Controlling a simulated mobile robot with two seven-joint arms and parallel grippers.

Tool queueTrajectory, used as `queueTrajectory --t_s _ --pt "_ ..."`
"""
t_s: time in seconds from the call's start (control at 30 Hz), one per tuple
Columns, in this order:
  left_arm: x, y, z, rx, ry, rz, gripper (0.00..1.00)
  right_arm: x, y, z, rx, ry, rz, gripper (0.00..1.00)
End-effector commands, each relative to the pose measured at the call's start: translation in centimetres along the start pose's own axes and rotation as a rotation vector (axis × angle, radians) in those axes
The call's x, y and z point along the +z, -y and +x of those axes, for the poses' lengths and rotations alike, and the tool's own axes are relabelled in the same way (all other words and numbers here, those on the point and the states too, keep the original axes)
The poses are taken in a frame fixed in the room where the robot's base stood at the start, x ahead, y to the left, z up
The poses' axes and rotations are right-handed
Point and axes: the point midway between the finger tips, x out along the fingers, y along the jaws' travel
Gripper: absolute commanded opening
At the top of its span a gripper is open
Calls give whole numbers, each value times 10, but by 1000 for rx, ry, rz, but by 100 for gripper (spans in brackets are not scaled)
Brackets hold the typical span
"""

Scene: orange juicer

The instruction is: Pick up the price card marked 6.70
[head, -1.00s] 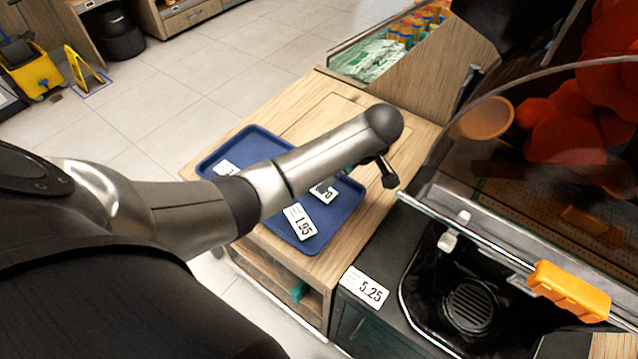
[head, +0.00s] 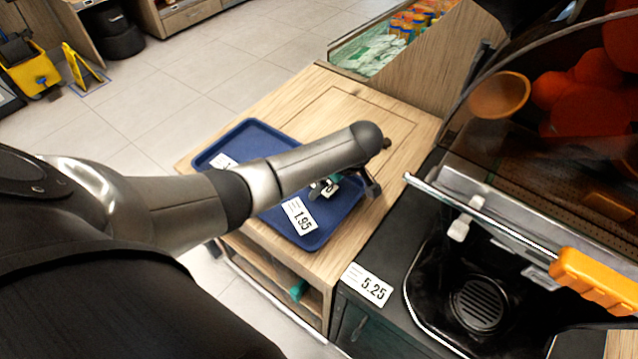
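A blue tray (head: 341,215) lies on the wooden counter and holds several white price cards. One card (head: 329,188) near the tray's middle is mostly covered by my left arm and gripper; only a final 0 can be read on it, so its full price cannot be told. My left gripper (head: 340,183) is low over the tray, right at this card. My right gripper is not in view.
A card marked 1.95 (head: 300,216) lies at the tray's near edge, and another (head: 224,162) at its far left. A 5.25 card (head: 367,285) lies on the black juicer ledge. The juicer's orange handle (head: 594,281) is at right. The wooden counter (head: 310,105) behind the tray is clear.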

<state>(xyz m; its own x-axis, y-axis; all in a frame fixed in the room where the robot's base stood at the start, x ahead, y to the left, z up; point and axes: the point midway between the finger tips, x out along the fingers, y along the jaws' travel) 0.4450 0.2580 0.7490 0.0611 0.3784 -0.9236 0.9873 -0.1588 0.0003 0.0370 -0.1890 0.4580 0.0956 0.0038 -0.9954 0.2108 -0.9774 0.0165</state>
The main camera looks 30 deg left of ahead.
Motion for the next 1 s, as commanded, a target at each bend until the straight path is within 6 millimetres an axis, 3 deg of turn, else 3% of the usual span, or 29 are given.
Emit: queueTrajectory --t_s 0.07,0.77,1.0 --pt "0 0 0 0 0 0 79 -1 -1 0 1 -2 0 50" --pt "1 0 0 0 1 1 0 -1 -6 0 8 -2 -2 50" --pt "0 0 -1 0 1 1 0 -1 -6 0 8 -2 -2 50"
